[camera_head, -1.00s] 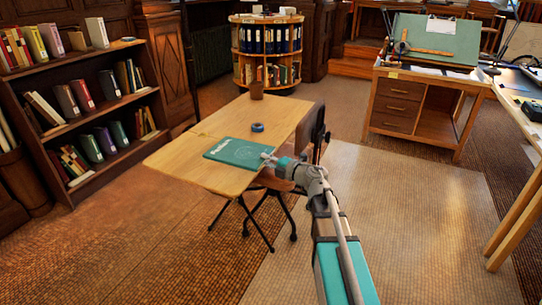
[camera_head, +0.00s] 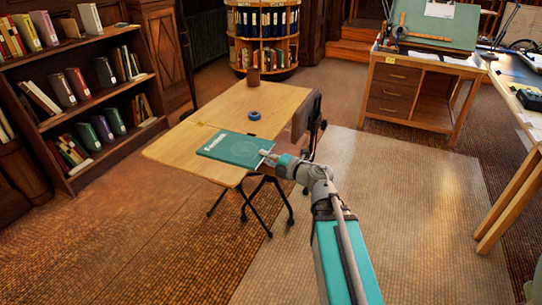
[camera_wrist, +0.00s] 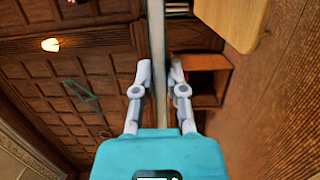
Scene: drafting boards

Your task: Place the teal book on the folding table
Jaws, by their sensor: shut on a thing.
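The teal book (camera_head: 235,149) is flat, with pale lettering and a faint ring design on its cover. My gripper (camera_head: 267,155) is shut on its near right edge. In the head view the book overlaps the near part of the wooden folding table (camera_head: 220,107). In the wrist view the book (camera_wrist: 157,40) shows edge-on as a thin strip between my two fingers (camera_wrist: 159,75). That view is turned sideways, and the table's corner (camera_wrist: 246,20) lies apart from the book on the floor side, so the book is above the tabletop.
A bookshelf (camera_head: 75,125) stands left, a drafting desk (camera_head: 415,60) back right.

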